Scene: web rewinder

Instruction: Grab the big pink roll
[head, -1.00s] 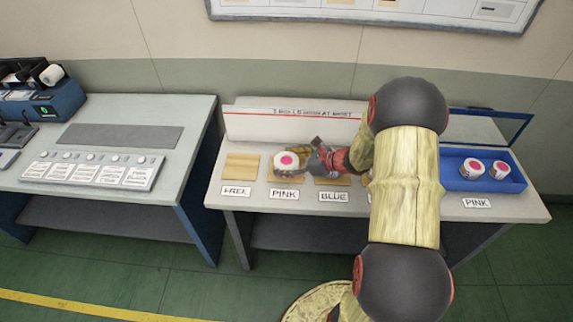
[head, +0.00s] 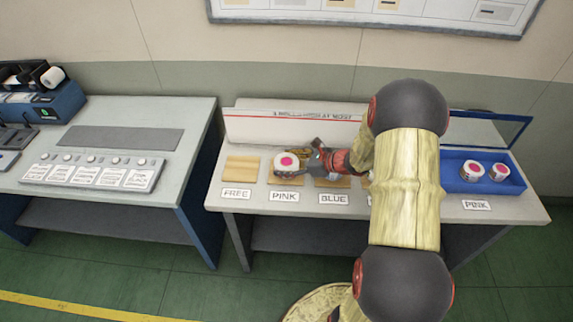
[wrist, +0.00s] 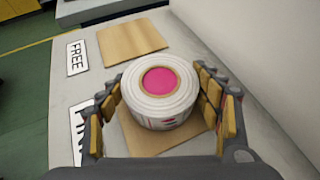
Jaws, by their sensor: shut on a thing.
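The big pink roll (head: 287,162) is a white roll with a pink centre, on the wooden pad (head: 274,179) behind the PINK label. It stands upright in the wrist view (wrist: 161,92), over its pad (wrist: 140,138). My gripper (head: 290,168) reaches it from the right. In the wrist view my gripper (wrist: 168,95) has a finger on each side of the roll and is shut on it. I cannot tell whether the roll's underside touches the pad.
An empty wooden pad (head: 241,168) lies behind the FREE label (head: 236,192). A blue tray (head: 484,186) at the right holds two smaller pink-centred rolls (head: 474,170). A low white board (head: 290,124) stands behind the pads. My arm hides the table's middle.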

